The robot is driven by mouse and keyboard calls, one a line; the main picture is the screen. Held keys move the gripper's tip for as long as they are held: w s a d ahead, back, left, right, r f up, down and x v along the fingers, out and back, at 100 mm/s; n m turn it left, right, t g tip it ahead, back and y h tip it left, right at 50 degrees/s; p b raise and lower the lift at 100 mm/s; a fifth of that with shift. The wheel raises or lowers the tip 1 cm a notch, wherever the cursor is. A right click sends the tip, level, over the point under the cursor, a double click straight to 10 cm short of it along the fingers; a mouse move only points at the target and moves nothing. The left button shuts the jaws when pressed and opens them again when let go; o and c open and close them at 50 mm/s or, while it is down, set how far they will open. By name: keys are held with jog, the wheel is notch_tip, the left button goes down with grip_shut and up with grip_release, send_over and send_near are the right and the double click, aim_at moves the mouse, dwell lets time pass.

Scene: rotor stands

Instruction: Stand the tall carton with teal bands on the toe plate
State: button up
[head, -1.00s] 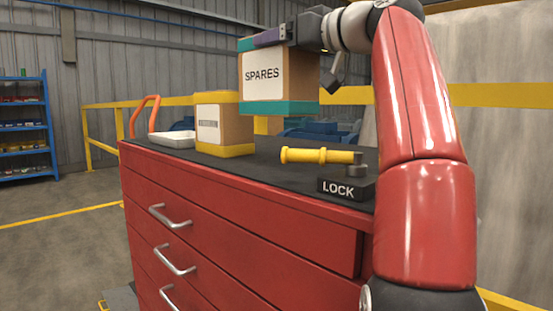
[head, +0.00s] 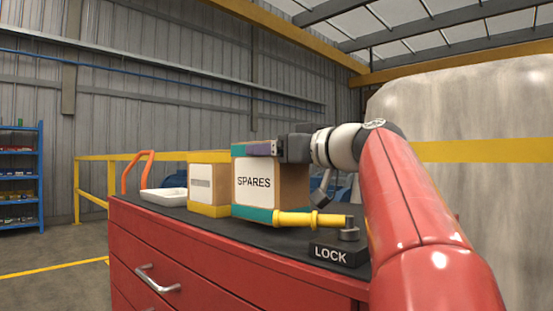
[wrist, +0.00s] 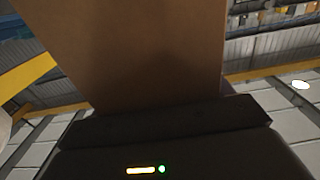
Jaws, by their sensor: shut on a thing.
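The tall carton with teal bands (head: 256,187) is brown, upright, with a white SPARES label. My gripper (head: 262,149) is shut on it near its top, reaching in from the right. The carton's lower edge is level with the cabinet top, partly behind a yellow handle; I cannot tell whether it touches. In the wrist view a plain brown carton face (wrist: 150,50) fills the middle above my dark gripper body. I cannot make out the toe plate in the current views.
A yellow-banded carton (head: 208,185) stands close left of the held one on the red cabinet (head: 200,255). A white tray (head: 163,197) lies farther left, by an orange handle (head: 138,168). The yellow handle (head: 310,219) and LOCK block (head: 337,253) are at the front right.

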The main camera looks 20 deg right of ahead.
jog(key=shift+f, duration=0.6)
jog(key=o, duration=1.9)
jog(key=shift+f, duration=0.1)
jog(key=shift+f, duration=0.1)
